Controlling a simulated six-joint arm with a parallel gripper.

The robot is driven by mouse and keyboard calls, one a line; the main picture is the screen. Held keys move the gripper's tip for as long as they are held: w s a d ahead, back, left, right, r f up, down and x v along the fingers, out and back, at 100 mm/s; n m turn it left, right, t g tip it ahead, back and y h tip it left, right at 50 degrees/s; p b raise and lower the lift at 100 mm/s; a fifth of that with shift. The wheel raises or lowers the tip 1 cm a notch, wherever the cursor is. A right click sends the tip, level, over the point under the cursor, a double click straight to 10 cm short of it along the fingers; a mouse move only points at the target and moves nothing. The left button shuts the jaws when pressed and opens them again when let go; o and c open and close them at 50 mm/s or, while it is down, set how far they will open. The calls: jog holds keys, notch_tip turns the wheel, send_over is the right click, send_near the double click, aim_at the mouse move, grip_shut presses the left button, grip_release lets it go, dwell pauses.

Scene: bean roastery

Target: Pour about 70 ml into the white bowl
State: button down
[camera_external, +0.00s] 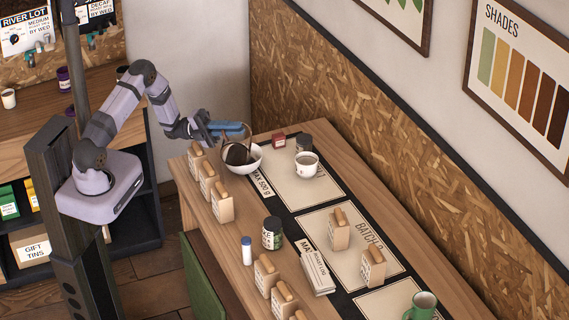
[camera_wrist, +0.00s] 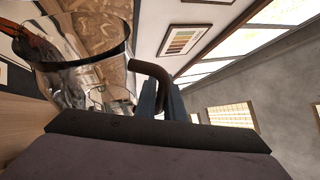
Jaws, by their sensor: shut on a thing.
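My gripper (camera_external: 228,128), with blue fingers, is shut on the dark handle of a clear glass jug (camera_external: 247,138). In the wrist view the handle (camera_wrist: 150,72) sits between the fingers, and the glass jug (camera_wrist: 85,80) with its dark rim band is at the left. The jug is strongly tilted, over the white bowl (camera_external: 257,162) at the table's far left end. A dark brown mass shows at the jug's lower part, in front of the bowl. I cannot tell how much of it is in the jug or in the bowl. The jug partly hides the bowl's inside.
A white cup (camera_external: 307,166) with dark contents and a dark jar (camera_external: 304,143) stand right of the bowl. A small red box (camera_external: 279,140) is behind it. Several tan bags, such as one at the near edge (camera_external: 222,203), stand close by. A black jar (camera_external: 272,233) stands nearer.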

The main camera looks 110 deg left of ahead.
aim_at(233, 142)
jog(key=shift+d+f+b, duration=0.1)
jog(key=shift+f+b, duration=0.1)
jog(key=shift+b, duration=0.15)
jog(key=d+m+b, duration=0.1)
jog(key=d+f+m+g+h+b, duration=0.1)
jog(key=shift+w+d+f+m, duration=0.1)
jog(key=shift+w+f+m, duration=0.05)
jog(key=shift+w+m, duration=0.2)
jog(key=shift+w+d+m, duration=0.15)
jog(key=shift+d+m, duration=0.1)
jog(key=shift+d, duration=0.2)
jog(key=shift+g, duration=0.3)
jog(key=d+f+m, duration=0.1)
jog(key=w+d+m+g, duration=0.1)
jog(key=m, duration=0.1)
jog(key=shift+d+f+h+b, duration=0.3)
jog(key=shift+f, duration=0.05)
jog(key=shift+g, duration=0.3)
dwell(0.6)
